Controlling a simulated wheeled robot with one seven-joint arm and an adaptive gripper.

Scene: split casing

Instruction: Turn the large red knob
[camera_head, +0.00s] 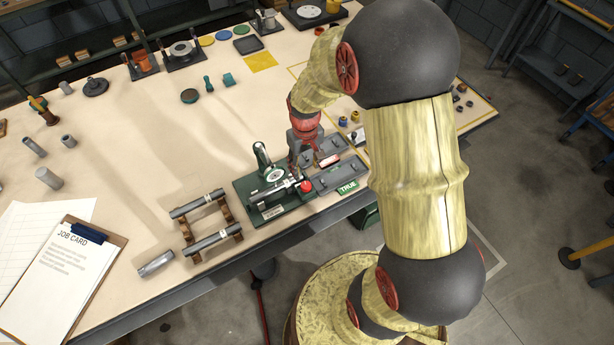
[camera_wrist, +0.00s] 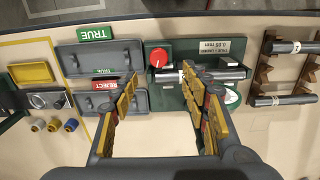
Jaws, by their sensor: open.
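The large red knob (camera_head: 306,186) sits at the right edge of a green gauge fixture (camera_head: 246,190) on the workbench. In the wrist view the red knob (camera_wrist: 158,57) shows as a round red disc with a white mark, whole and unobstructed. My gripper (camera_wrist: 160,76) is open and empty, its two fingers pointing down at the bench. In the wrist picture the knob lies just above the gap between the fingertips. The right finger overlaps part of the fixture's metal spindle. In the head view my gripper (camera_head: 314,164) is just behind the knob, apart from it.
Grey trays with green TRUE (camera_head: 348,187) and red REJECT (camera_wrist: 104,85) labels stand right beside the fixture in the head view. A wooden rack (camera_head: 227,212) with metal rods stands to its left. A clipboard (camera_head: 64,270) lies farther left.

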